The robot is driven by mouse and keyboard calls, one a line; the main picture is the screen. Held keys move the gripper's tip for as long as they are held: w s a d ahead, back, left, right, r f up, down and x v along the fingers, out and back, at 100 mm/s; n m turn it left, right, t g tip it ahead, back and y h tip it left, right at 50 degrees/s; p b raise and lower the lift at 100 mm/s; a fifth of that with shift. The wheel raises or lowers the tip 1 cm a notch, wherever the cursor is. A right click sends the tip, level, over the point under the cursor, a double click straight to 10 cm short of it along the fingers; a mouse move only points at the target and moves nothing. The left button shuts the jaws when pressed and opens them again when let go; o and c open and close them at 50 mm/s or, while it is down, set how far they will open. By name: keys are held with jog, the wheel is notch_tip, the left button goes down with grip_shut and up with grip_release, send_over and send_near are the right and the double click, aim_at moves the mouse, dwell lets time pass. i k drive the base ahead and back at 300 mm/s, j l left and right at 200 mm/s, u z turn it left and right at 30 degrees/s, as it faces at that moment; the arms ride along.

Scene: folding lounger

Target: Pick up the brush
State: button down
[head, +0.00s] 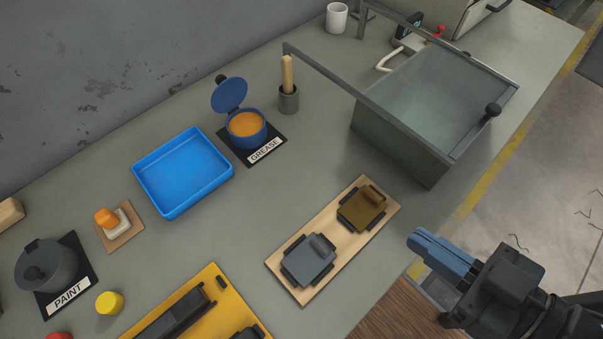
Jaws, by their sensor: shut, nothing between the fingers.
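What looks like the brush (287,72) stands upright in a small dark grey cup (289,99) behind the grease pot. Only its light wooden handle shows; its lower end is hidden in the cup. My gripper (416,240) is at the lower right, near the bench's front edge, well apart from the brush. Its blue fingers are shut together, with nothing between them.
A blue pot of orange grease (246,128) with its lid raised stands in front of the cup. A glass-topped box (435,105) with a grey frame stands right of it. A blue tray (183,170) and a wooden board (336,240) with two blocks lie nearer.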

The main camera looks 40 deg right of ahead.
aim_at(285, 62)
jog(key=l+u, duration=0.85)
jog(key=k+l+u, duration=0.2)
jog(key=l+u, duration=0.2)
jog(key=l, duration=0.1)
